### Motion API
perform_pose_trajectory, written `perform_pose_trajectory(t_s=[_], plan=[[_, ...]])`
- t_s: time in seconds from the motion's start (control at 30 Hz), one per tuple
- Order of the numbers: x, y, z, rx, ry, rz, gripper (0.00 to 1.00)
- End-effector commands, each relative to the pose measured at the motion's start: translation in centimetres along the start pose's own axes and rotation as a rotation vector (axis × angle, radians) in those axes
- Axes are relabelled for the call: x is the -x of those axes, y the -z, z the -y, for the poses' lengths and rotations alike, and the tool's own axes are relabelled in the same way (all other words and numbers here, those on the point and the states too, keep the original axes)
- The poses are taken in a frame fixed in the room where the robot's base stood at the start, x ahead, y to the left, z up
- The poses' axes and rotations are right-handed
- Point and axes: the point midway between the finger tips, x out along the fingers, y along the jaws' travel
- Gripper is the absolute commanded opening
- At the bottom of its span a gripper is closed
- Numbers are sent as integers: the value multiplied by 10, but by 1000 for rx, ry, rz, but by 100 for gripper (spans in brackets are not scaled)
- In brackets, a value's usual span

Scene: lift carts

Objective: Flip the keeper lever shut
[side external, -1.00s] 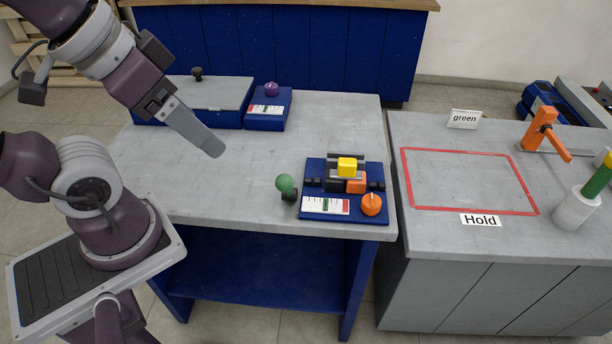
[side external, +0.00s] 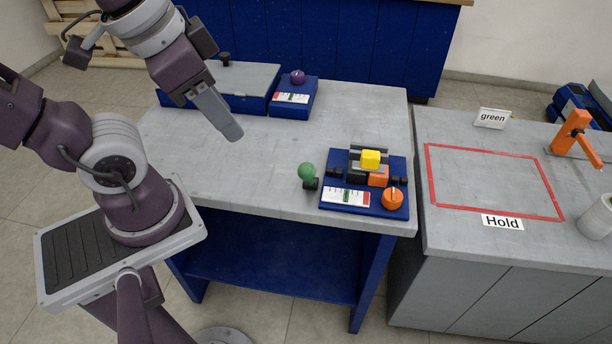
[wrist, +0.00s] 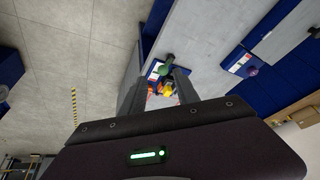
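No part is marked as the keeper lever, so I cannot tell for sure which one it is. A lever with a green ball knob (side external: 307,171) stands at the left side of a blue fixture (side external: 378,207) on the near table. The fixture carries a yellow block (side external: 370,159), an orange block (side external: 378,176), an orange dial (side external: 392,198) and a gauge (side external: 346,197). My gripper (side external: 232,133) is above the table, left of the fixture and apart from it. In the wrist view its fingers (wrist: 155,95) are spread, with no object held; the green knob (wrist: 168,58) shows beyond them.
A second blue unit (side external: 293,98) with a purple knob and a grey-topped blue box (side external: 250,80) stand at the table's back. On the right table are a red outlined area (side external: 490,180), "Hold" and "green" signs, and an orange clamp (side external: 573,130). The table's middle is clear.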

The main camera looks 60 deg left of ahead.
Motion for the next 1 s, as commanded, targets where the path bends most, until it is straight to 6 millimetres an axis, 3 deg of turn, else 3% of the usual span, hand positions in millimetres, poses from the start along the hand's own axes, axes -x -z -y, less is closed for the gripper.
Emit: perform_pose_trajectory(t_s=[0.03, 0.17, 0.37, 0.6, 0.8, 1.0], plan=[[-6, -1, -4, -103, 11, 79, 25], [-25, -1, -13, -461, 83, 306, 0], [-58, 10, -39, -1040, 257, 574, 0], [-111, 13, -106, -1674, 540, 741, 0], [-141, -3, -148, -1961, 716, 767, 0], [-147, -7, -157, -2020, 759, 767, 0]])
